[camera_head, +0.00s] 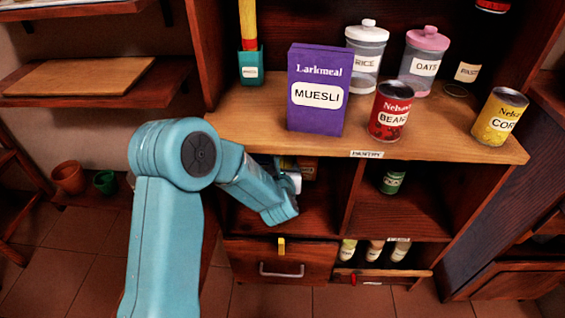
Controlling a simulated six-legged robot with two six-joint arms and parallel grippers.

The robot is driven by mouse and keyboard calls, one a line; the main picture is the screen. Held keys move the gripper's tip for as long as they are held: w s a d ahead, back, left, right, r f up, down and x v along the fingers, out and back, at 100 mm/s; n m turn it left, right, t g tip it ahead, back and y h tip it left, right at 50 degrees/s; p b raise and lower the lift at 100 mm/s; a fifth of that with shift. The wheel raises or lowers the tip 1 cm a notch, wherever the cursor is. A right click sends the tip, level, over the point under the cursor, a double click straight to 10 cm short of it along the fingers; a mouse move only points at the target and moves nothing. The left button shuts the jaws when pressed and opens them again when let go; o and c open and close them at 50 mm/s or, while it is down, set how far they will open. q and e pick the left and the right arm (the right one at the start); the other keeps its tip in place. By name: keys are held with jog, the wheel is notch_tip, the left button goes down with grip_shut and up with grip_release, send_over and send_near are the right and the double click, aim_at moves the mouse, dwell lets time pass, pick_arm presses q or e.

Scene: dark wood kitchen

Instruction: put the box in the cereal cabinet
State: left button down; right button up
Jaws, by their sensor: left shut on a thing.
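A purple muesli box (317,88) stands upright at the front left of the wooden counter labelled PANTRY. My left arm reaches past it, below the counter, into the left open compartment of the cabinet (346,197). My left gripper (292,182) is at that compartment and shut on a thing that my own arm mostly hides. Small orange-brown (307,168) and pale patches show just beyond the gripper, under the counter edge; I cannot tell which belongs to the held thing. My right gripper is not in view.
On the counter stand a rice jar (366,58), an oats jar (423,60), a beans can (390,112) and a yellow can (499,117). The right compartment holds a green can (392,182) and has free room. A drawer (280,262) lies below.

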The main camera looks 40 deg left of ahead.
pick_arm(q)
jog(key=shift+d, duration=0.1)
dwell(0.3)
jog(key=shift+f, duration=0.2)
jog(key=shift+c, duration=1.6)
grip_release()
jog(key=shift+s, duration=0.1)
